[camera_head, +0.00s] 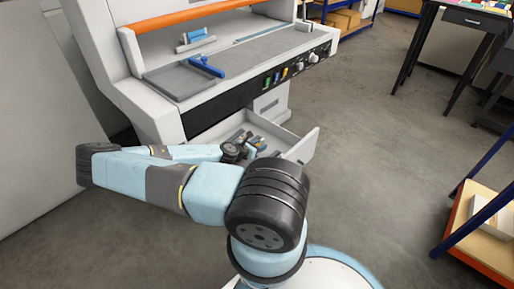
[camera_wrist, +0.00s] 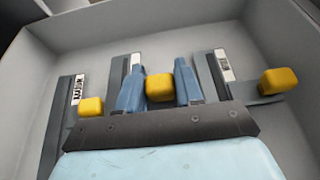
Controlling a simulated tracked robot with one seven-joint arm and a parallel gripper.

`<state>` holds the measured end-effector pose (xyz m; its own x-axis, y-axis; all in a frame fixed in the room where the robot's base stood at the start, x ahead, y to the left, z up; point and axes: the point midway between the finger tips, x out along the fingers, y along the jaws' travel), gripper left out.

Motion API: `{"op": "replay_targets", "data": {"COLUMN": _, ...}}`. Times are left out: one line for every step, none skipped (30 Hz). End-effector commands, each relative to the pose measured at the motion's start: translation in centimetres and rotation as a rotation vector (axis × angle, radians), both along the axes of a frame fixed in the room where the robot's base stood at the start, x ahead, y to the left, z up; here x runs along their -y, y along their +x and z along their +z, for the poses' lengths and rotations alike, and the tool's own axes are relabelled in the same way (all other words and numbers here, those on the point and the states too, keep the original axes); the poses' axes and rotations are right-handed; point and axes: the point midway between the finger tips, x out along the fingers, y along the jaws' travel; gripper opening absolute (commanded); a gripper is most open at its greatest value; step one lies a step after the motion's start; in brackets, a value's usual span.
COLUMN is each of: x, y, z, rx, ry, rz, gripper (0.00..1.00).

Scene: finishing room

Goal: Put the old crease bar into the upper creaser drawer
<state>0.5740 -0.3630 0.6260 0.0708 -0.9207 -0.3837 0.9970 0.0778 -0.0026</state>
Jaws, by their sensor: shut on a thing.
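A light grey drawer (camera_head: 302,147) stands pulled out below the creaser (camera_head: 215,75); I cannot tell whether it is the upper one. My gripper (camera_head: 234,152) is low over or inside it, partly hidden by my arm. In the wrist view, my gripper (camera_wrist: 160,88) is shut on a yellow knob (camera_wrist: 160,87) between its blue fingers. The knob appears to belong to a dark bar (camera_wrist: 117,75) with a white label, partly behind the left finger. This looks like the old crease bar. Whether it touches the drawer floor is unclear.
Two other labelled dark bars with yellow knobs lie in the drawer, one at left (camera_wrist: 62,125) and one at right (camera_wrist: 225,68). The drawer walls (camera_wrist: 275,25) rise close around. An orange-edged shelf rack (camera_head: 475,240) stands at right; the floor (camera_head: 390,150) between is clear.

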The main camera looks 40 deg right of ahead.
Motion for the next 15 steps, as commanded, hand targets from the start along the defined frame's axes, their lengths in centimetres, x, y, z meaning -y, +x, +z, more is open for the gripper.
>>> {"op": "replay_targets", "data": {"x": 0.01, "y": 0.04, "z": -0.08, "rx": 0.0, "ry": 0.0, "rz": 0.001, "gripper": 0.03}}
{"op": "replay_targets", "data": {"x": 0.0, "y": 0.04, "z": -0.07, "rx": 0.001, "ry": 0.0, "rz": 0.001, "gripper": 0.03}}
{"op": "replay_targets", "data": {"x": -0.01, "y": 0.05, "z": -0.04, "rx": 0.001, "ry": 0.0, "rz": 0.0, "gripper": 0.03}}
{"op": "replay_targets", "data": {"x": -0.01, "y": 0.04, "z": -0.04, "rx": 0.001, "ry": 0.0, "rz": 0.0, "gripper": 0.03}}
{"op": "replay_targets", "data": {"x": -0.02, "y": 0.04, "z": -0.04, "rx": 0.001, "ry": 0.0, "rz": 0.0, "gripper": 0.03}}
{"op": "replay_targets", "data": {"x": -0.02, "y": 0.04, "z": -0.04, "rx": 0.001, "ry": 0.0, "rz": 0.0, "gripper": 0.03}}
{"op": "replay_targets", "data": {"x": -0.03, "y": 0.04, "z": -0.06, "rx": 0.001, "ry": 0.0, "rz": 0.0, "gripper": 0.03}}
{"op": "replay_targets", "data": {"x": -0.03, "y": 0.05, "z": -0.11, "rx": 0.0, "ry": 0.0, "rz": 0.001, "gripper": 0.03}}
{"op": "replay_targets", "data": {"x": -0.02, "y": 0.05, "z": -0.2, "rx": 0.0, "ry": 0.0, "rz": 0.001, "gripper": 0.03}}
{"op": "replay_targets", "data": {"x": -0.03, "y": 0.06, "z": -0.28, "rx": 0.0, "ry": 0.0, "rz": 0.001, "gripper": 0.03}}
{"op": "replay_targets", "data": {"x": -0.03, "y": 0.07, "z": -0.36, "rx": 0.0, "ry": 0.0, "rz": 0.001, "gripper": 0.03}}
{"op": "replay_targets", "data": {"x": -0.04, "y": 0.08, "z": -0.44, "rx": 0.0, "ry": 0.0, "rz": 0.001, "gripper": 0.03}}
{"op": "replay_targets", "data": {"x": -0.05, "y": 0.08, "z": -0.51, "rx": 0.0, "ry": 0.0, "rz": 0.001, "gripper": 0.03}}
{"op": "replay_targets", "data": {"x": -0.04, "y": 0.08, "z": -0.58, "rx": 0.0, "ry": 0.0, "rz": 0.001, "gripper": 0.03}}
{"op": "replay_targets", "data": {"x": -0.04, "y": 0.08, "z": -0.68, "rx": 0.0, "ry": 0.0, "rz": 0.001, "gripper": 0.03}}
